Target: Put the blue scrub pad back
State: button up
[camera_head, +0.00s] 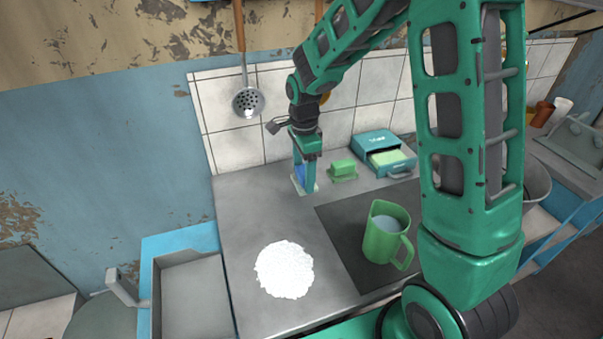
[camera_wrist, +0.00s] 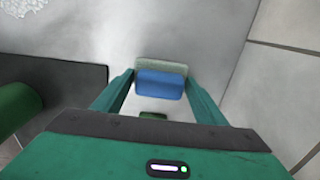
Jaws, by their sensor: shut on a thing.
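My gripper (camera_head: 303,183) points down at the back left of the counter, near the tiled wall. It is shut on the blue scrub pad (camera_head: 299,173), which is partly hidden by the fingers. The wrist view shows the blue pad (camera_wrist: 160,85) between the two fingers, with a pale grey-green tray or base (camera_wrist: 158,66) right behind and below it. Whether the pad touches that base I cannot tell. A green pad (camera_head: 343,168) sits on its own small holder just to the right of my gripper.
A teal box (camera_head: 383,142) with an open tray stands right of the green pad. A green jug (camera_head: 388,236) of pale liquid stands on the dark hob (camera_head: 340,225). A white powder patch (camera_head: 285,269) lies at the front. A slotted ladle (camera_head: 248,100) hangs on the wall.

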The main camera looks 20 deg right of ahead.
aim_at(303, 171)
jog(key=o, duration=1.1)
jog(key=shift+f, duration=0.1)
notch_tip(303, 171, up, 12)
jog(key=s+d+n, duration=0.4)
jog(key=s+d, duration=0.1)
jog(key=s, duration=0.5)
jog(key=s+d+n, duration=0.3)
jog(key=s+d, duration=0.3)
jog(key=s, duration=0.5)
jog(key=s+d+n, duration=0.4)
jog(key=s+d, duration=0.2)
jog(key=s, duration=0.4)
jog(key=shift+s+d+r+n, duration=0.1)
jog(key=shift+s+r+n, duration=0.1)
jog(key=shift+r+n, duration=0.15)
